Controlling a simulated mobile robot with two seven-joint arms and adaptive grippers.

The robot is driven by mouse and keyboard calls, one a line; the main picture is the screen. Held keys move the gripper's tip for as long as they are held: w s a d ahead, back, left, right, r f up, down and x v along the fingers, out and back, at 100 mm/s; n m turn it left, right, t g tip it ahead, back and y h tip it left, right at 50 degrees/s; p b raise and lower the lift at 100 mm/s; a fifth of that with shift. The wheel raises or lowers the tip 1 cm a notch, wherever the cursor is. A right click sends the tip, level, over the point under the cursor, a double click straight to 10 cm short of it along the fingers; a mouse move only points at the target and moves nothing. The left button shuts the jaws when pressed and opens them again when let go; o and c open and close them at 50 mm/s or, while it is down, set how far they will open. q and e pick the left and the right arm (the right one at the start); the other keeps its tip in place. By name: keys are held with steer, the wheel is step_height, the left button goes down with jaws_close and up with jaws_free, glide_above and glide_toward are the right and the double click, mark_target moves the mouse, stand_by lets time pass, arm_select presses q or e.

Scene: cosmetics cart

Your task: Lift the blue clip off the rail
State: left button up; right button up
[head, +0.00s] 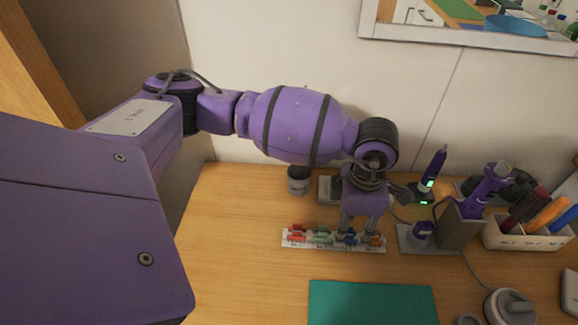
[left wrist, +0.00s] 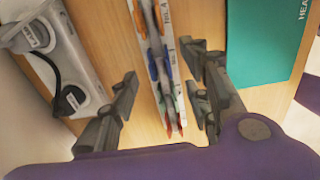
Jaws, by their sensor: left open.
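The white rail (head: 333,246) lies on the wooden table with red, green, blue and orange clips along it. The blue clip (head: 350,240) sits on the rail between the green and orange clips, partly covered by my gripper in the head view. My left gripper (head: 359,230) points down over this part of the rail. In the left wrist view, its fingers (left wrist: 161,77) are open, one on each side of the rail, and the blue clip (left wrist: 153,66) shows between them, with nothing gripped. I cannot tell whether a finger touches it. My right gripper is not in view.
A teal mat (head: 372,303) lies in front. A tool stand (head: 459,225) and a white bin of tools (head: 512,238) stand to the right; a dark cup (head: 299,180) stands behind.

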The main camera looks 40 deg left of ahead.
mark_target(349, 231)
arm_select(q)
step_height(349, 231, down, 4)
steer(key=shift+f, duration=0.1)
steer(key=c, duration=0.9)
steer(key=shift+o, duration=0.2)
